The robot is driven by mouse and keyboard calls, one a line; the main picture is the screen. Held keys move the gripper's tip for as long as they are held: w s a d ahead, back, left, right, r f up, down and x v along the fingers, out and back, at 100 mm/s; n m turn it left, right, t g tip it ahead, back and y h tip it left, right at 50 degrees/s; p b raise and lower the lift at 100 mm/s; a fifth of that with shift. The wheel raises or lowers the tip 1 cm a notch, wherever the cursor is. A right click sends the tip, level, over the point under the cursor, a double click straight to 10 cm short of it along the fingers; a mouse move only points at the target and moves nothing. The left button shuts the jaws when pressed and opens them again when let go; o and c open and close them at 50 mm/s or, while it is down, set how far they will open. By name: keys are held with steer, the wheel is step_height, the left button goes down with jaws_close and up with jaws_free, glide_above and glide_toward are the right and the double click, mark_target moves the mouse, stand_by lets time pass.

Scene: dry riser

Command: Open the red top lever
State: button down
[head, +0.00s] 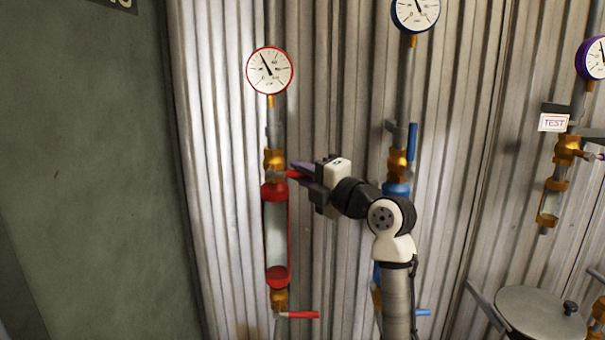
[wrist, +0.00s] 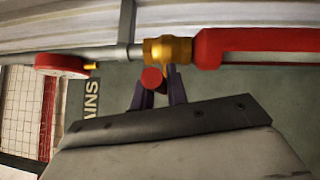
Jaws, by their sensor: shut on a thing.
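The red top lever (head: 297,174) sticks out to the right from the brass valve (head: 274,162) above the red-framed sight glass (head: 276,236). My gripper (head: 300,171) is at this lever and shut on it, coming from the right. In the wrist view the lever's round red end (wrist: 152,78) sits between the two dark fingers (wrist: 158,92), just below the brass valve (wrist: 167,50). Much of the lever is hidden by the fingers in the head view.
A red-rimmed gauge (head: 269,71) is above on the same pipe. A lower red lever (head: 303,315) points right below the sight glass. To the right is a blue pipe line with an upright blue lever (head: 412,141). A TEST sign (head: 553,123) hangs farther right. A corrugated wall is close behind.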

steer(key=shift+r+n+g+h, duration=0.5)
steer(key=shift+r+n+g, duration=0.2)
steer(key=shift+n, duration=0.2)
steer(key=shift+a+r+n+g+h+p, duration=0.3)
steer(key=shift+r+n+g+h, duration=0.2)
steer(key=shift+r+n+h, duration=0.3)
steer(key=r+n+h+p, duration=0.1)
steer(key=a+r+n+g+h+p, duration=0.1)
steer(key=h+p, duration=0.1)
steer(key=shift+a+r, duration=0.1)
steer(key=shift+a, duration=0.15)
steer(key=a+r+n+g+h+p, duration=0.1)
steer(key=n+h+p, duration=0.1)
steer(key=p, duration=0.1)
steer(key=shift+a+r+h, duration=0.1)
steer(key=shift+a+h, duration=0.3)
steer(key=shift+a+r+n+h+p, duration=0.1)
steer(key=shift+a+n+h+p, duration=0.55)
steer(key=shift+h+p, duration=0.55)
steer(key=shift+a+n+g+h+p, duration=0.3)
steer(key=shift+a+p, duration=0.1)
steer(key=shift+p, duration=0.1)
steer(key=shift+a, duration=0.1)
